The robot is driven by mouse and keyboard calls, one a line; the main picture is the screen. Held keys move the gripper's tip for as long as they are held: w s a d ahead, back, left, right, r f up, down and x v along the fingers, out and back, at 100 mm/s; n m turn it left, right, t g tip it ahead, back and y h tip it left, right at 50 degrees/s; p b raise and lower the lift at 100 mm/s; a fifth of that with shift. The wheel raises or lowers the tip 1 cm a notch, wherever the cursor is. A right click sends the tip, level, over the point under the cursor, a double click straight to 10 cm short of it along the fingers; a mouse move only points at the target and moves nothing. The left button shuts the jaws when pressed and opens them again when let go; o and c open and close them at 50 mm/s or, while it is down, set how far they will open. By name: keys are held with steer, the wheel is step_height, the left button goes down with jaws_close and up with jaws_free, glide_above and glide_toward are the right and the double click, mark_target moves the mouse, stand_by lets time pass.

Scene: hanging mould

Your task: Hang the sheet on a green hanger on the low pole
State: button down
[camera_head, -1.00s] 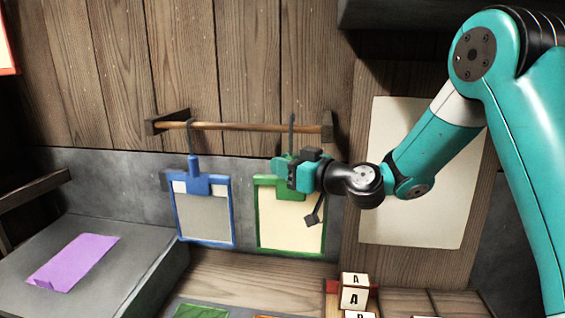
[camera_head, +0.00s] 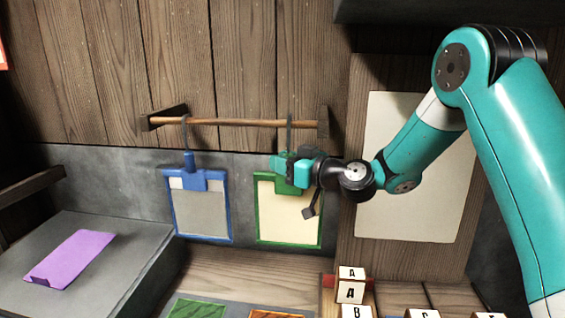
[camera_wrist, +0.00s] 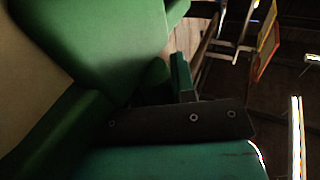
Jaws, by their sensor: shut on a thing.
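The green hanger (camera_head: 259,215) holds a cream sheet (camera_head: 289,215) in its frame. It hangs roughly upright below the right part of the low wooden pole (camera_head: 240,123). Its dark hook reaches up to the pole; I cannot tell whether the pole bears its weight. My gripper (camera_head: 285,165) is shut on the hanger's green top part, just below the pole. In the wrist view the green hanger (camera_wrist: 100,45) fills the upper left beside a finger, with a bit of the cream sheet (camera_wrist: 18,75) at the left edge.
A blue hanger (camera_head: 208,181) with a grey sheet hangs on the pole's left part. A purple sheet (camera_head: 72,258) lies on the grey ledge at left. Lettered blocks (camera_head: 351,290) stand at lower right. A large cream panel (camera_head: 410,215) is on the wall behind my arm.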

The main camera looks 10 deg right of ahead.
steer(key=c, duration=0.9)
jaws_free()
steer(key=shift+o, duration=0.2)
steer(key=b+v, duration=0.8)
steer(key=v, duration=0.8)
steer(key=s+a+f+n+g, duration=0.2)
steer(key=s+a+f+g, duration=0.3)
steer(key=s+a+g, duration=0.6)
steer(key=s+f+m+g+h, duration=0.1)
steer(key=s+f+h, duration=0.1)
steer(key=s, duration=0.5)
steer(key=s+f+m+g+h, duration=0.1)
steer(key=s+f+m+h, duration=0.1)
steer(key=s+h, duration=0.3)
steer(key=shift+s+f+g, duration=0.4)
steer(key=shift+s+f, duration=0.35)
steer(key=shift+s, duration=0.2)
steer(key=shift+a, duration=0.2)
